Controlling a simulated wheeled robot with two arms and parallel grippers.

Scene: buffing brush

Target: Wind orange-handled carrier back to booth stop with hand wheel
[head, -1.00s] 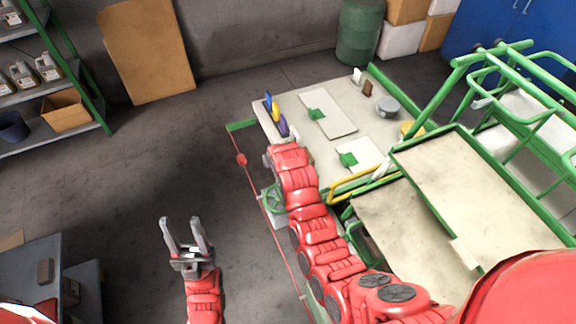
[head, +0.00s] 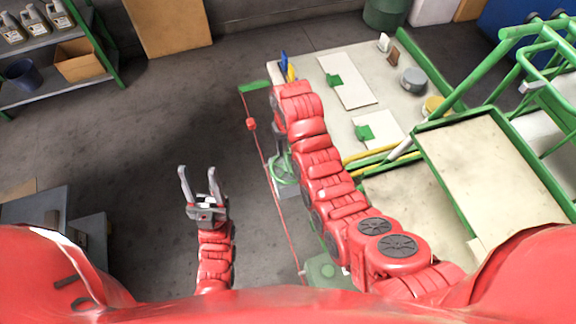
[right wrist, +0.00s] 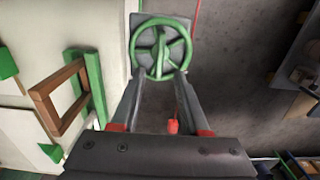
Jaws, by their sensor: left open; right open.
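The green spoked hand wheel (head: 284,168) sits at the left side of the pale bench, partly covered by my right arm in the head view. In the right wrist view the wheel (right wrist: 160,48) is face-on, just beyond the fingertips of my open, empty right gripper (right wrist: 162,78). My left gripper (head: 201,180) is open and empty over bare floor, left of the wheel. A brown-orange frame (right wrist: 60,95) stands by a green bar in the wrist view; I cannot tell whether it is the carrier's handle.
The pale bench (head: 385,78) holds white plates with green blocks and a grey round tin (head: 413,80). A red line with a red ball (head: 251,124) runs along its left side. Green rails (head: 480,75) stand at the right.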

